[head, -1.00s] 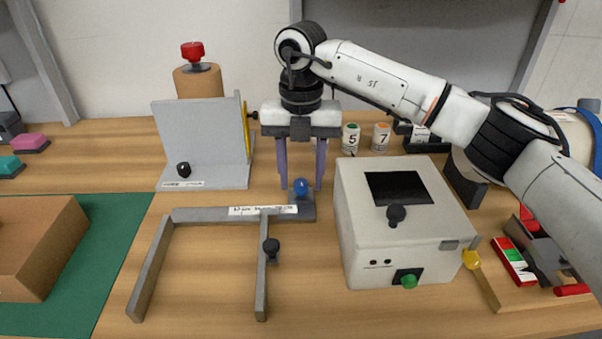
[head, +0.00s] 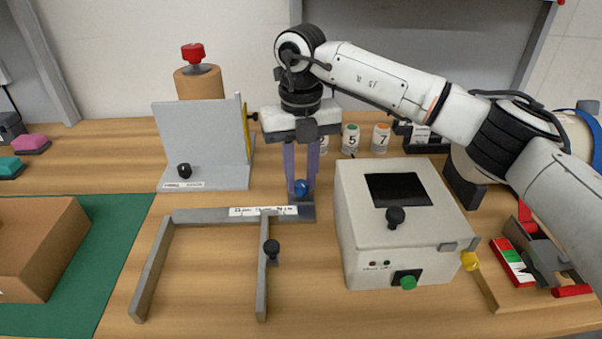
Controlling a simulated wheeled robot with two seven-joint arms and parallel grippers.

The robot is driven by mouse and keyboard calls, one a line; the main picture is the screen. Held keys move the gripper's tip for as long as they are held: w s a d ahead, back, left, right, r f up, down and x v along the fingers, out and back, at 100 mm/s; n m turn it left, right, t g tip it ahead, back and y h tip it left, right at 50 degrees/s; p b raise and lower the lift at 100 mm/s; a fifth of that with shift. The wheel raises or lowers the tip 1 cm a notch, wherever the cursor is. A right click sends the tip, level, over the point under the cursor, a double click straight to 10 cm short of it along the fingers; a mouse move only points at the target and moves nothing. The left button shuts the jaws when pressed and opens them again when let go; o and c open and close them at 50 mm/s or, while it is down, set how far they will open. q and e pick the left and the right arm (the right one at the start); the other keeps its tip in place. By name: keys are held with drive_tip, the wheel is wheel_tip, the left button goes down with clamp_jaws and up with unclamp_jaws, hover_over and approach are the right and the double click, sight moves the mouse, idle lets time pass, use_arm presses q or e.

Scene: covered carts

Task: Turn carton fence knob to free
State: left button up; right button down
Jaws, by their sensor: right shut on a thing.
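The grey carton fence (head: 195,216) lies on the wooden table as a flat frame with two arms toward the front and a labelled back bar. A blue knob (head: 301,188) sits on the plate at its right back corner. My right gripper (head: 301,184) points straight down with its two purple fingers closed around the blue knob. Which way the blue knob is turned cannot be told. My left gripper is not in view.
A white box (head: 400,235) with a black knob and green button stands just right of the gripper. A grey upright bracket (head: 203,145) stands behind left. An open carton (head: 40,245) lies on a green mat (head: 105,250) at left.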

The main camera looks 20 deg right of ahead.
drive_tip(key=n, duration=0.7)
drive_tip(key=shift+r+p, duration=0.15)
drive_tip(key=shift+p, duration=0.2)
drive_tip(key=n, duration=0.8)
drive_tip(key=shift+n, duration=0.3)
drive_tip(key=n, duration=1.2)
drive_tip(key=shift+n+p, duration=0.3)
drive_tip(key=c, duration=1.5)
unclamp_jaws()
drive_tip(key=shift+s, duration=0.1)
